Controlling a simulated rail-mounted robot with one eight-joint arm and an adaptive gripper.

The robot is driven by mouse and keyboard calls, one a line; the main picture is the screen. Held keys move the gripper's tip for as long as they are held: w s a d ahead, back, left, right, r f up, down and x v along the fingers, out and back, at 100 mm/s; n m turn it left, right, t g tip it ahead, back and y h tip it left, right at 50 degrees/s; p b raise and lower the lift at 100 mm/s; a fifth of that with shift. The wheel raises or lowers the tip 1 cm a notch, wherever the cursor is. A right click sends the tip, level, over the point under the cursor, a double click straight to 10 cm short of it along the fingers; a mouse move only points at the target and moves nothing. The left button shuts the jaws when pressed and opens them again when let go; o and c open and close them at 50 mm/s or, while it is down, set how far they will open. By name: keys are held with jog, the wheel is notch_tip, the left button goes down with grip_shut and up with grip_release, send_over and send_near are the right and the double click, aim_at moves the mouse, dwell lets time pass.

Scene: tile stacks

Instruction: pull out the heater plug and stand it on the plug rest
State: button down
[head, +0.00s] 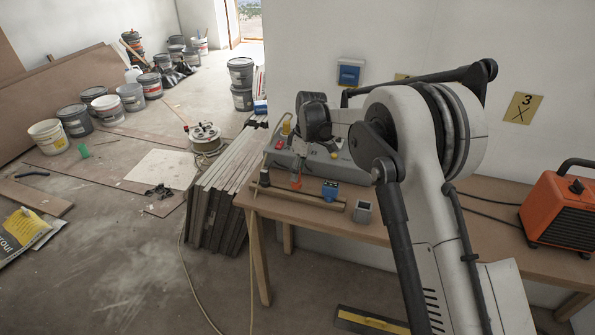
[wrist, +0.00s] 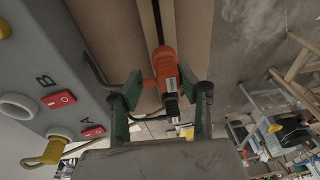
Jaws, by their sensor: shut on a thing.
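My gripper (head: 298,165) is over the front left of the workbench, partly hidden by my own arm in the head view. In the wrist view its two green fingers (wrist: 168,92) are closed around an orange plug (wrist: 165,66) with a dark lower part. The plug also shows small in the head view (head: 296,179), in front of the grey socket box. The socket box (wrist: 65,55) is at left in the wrist view, with an empty-looking round socket (wrist: 18,107). A blue block (head: 330,190) and an open grey cup (head: 362,211) stand on the bench; I cannot tell which is the plug rest.
A yellow plug (wrist: 52,150) with a cord is at the socket box, near red switches (wrist: 58,99). A wooden batten (head: 300,195) runs along the bench's front. The orange heater (head: 562,210) is at the bench's right. Stacked panels (head: 222,195) lean left of the bench.

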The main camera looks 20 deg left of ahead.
jog(key=shift+f+b, duration=0.7)
jog(key=shift+f, duration=0.4)
dwell(0.3)
jog(key=c, duration=1.1)
grip_release()
jog(key=shift+o, duration=0.2)
jog(key=shift+r, duration=0.1)
jog(key=shift+w+d+r+p, duration=0.15)
jog(key=shift+r+p, duration=0.2)
jog(key=shift+r, duration=0.6)
jog(key=shift+s+d+r+p, duration=0.15)
jog(key=shift+r+p, duration=0.2)
jog(key=shift+r, duration=0.65)
jog(key=shift+w+d+r+p, duration=0.15)
jog(key=shift+r+p, duration=0.2)
jog(key=shift+r, duration=0.6)
